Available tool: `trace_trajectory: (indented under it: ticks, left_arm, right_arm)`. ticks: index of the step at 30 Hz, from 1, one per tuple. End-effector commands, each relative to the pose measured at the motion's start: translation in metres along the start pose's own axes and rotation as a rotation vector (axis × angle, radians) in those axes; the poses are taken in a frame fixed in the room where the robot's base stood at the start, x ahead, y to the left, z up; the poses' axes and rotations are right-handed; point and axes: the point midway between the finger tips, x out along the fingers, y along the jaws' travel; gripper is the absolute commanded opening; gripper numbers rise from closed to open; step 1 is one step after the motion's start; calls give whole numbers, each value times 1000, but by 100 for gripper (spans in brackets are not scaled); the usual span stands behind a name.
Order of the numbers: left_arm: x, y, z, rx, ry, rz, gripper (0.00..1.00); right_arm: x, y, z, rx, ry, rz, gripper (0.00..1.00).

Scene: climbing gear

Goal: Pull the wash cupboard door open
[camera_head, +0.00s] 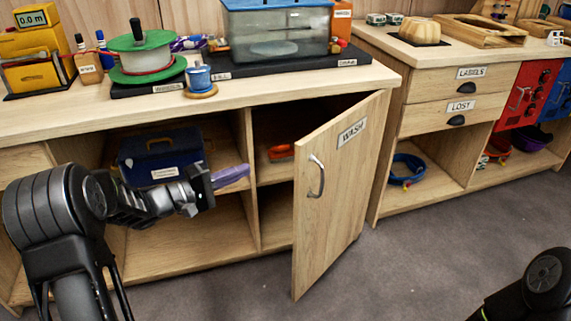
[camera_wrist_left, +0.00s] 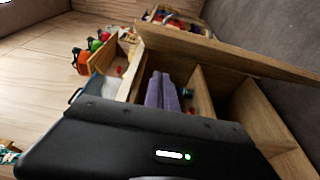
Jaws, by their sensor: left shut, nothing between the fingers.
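The wash cupboard door (camera_head: 330,200) stands ajar in the head view, swung outward from its right side. It carries a "WASH" label (camera_head: 351,131) and a silver bar handle (camera_head: 317,176) near its free left edge. My left gripper (camera_head: 233,176) has purple fingers that are shut and empty. It is left of the door's free edge, in front of the shelf opening, apart from the handle. In the left wrist view its fingers (camera_wrist_left: 162,92) point toward the shelves. My right arm shows at the bottom right of the head view, but its gripper is out of view.
Inside the opened cupboard is an orange item (camera_head: 281,152). A blue toolbox (camera_head: 160,155) sits on the left shelf. The counter holds a clear tank (camera_head: 277,35) and a green spool (camera_head: 147,55). The grey floor (camera_head: 400,265) before the door is clear.

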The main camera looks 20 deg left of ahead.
Motion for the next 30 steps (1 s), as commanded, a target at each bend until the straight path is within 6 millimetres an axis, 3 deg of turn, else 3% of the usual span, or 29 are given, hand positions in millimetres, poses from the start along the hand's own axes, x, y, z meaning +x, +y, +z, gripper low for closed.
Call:
trace_trajectory:
  ticks: [11,17,26,30]
  left_arm:
    - [11,-1,0,3,0,0,0]
    - [38,-2,0,4,-1,0,0]
    - [99,-4,1,4,-2,-1,0]
    - [106,-2,20,2,0,1,0]
  right_arm:
    - [3,1,0,0,1,0,36]
    - [10,4,-1,2,3,1,36]
    - [22,13,-6,8,13,6,36]
    - [28,17,-8,11,18,9,36]
